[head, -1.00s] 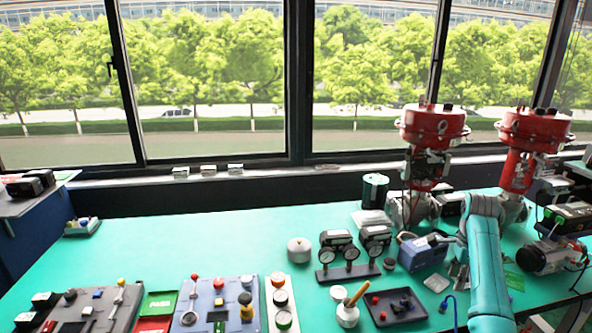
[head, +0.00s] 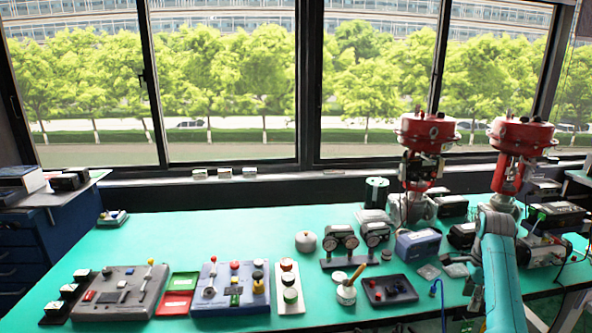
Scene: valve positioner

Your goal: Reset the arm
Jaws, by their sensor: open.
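My teal arm (head: 498,270) rises from the bottom right edge and bends at its top, in front of the bench's right end. I cannot make out my gripper; the arm's far end is not clearly visible among the dark and grey parts around it. The arm overlaps the area beside the right red-topped valve (head: 522,137). A second red-topped valve (head: 427,132) stands to its left. No object can be seen held.
The green bench (head: 200,240) is clear at centre left. Near the arm are a blue-grey box (head: 418,243), a dark tray (head: 390,290) and a gauge stand (head: 340,245). Control panels (head: 120,290) line the front left. Windows stand behind.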

